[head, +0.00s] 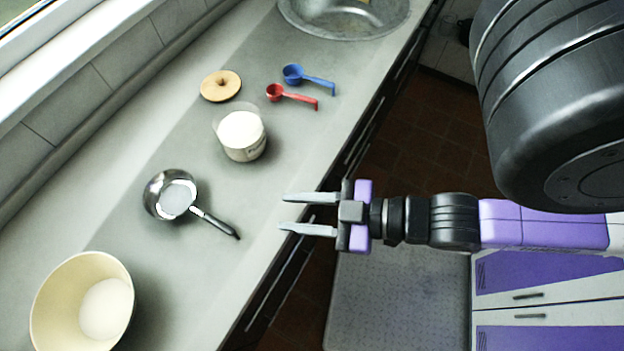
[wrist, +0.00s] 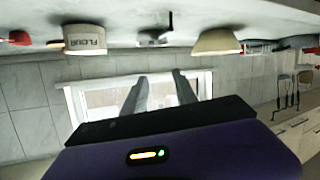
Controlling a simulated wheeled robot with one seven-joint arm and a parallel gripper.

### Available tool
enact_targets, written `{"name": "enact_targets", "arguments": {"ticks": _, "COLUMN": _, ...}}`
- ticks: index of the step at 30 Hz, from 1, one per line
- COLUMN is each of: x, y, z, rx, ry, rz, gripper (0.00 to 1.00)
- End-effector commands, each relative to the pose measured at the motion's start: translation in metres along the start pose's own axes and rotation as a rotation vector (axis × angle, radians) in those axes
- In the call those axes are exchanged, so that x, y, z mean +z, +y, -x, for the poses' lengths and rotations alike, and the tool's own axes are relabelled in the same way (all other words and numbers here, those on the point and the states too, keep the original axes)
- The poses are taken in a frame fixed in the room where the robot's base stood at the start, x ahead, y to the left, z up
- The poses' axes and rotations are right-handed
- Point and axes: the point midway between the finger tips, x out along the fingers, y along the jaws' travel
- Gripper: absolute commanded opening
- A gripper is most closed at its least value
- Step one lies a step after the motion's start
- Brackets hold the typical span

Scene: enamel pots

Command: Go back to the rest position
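My gripper (head: 308,214) is open and empty. Its two fingers point left, over the front edge of the counter (head: 200,255). A steel pan (head: 160,190) with a black handle and pale contents sits on the counter to the left of the fingertips, apart from them. In the wrist view the two fingers (wrist: 160,90) stand apart with nothing between them. That view is upside down, with the counter along its top.
A sink (head: 345,28) is at the far end.

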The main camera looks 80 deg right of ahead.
Motion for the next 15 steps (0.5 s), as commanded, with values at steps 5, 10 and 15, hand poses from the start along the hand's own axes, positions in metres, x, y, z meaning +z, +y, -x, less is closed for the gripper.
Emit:
{"name": "enact_targets", "arguments": {"ticks": 5, "x": -0.008, "y": -0.014, "z": 0.029, "rx": 0.020, "ry": 0.012, "rz": -0.142, "gripper": 0.34}}
{"name": "enact_targets", "arguments": {"ticks": 10, "x": -0.011, "y": -0.016, "z": 0.033, "rx": 0.025, "ry": 0.017, "rz": -0.168, "gripper": 0.34}}
{"name": "enact_targets", "arguments": {"ticks": 15, "x": -0.010, "y": -0.015, "z": 0.033, "rx": 0.024, "ry": 0.017, "rz": -0.165, "gripper": 0.34}}
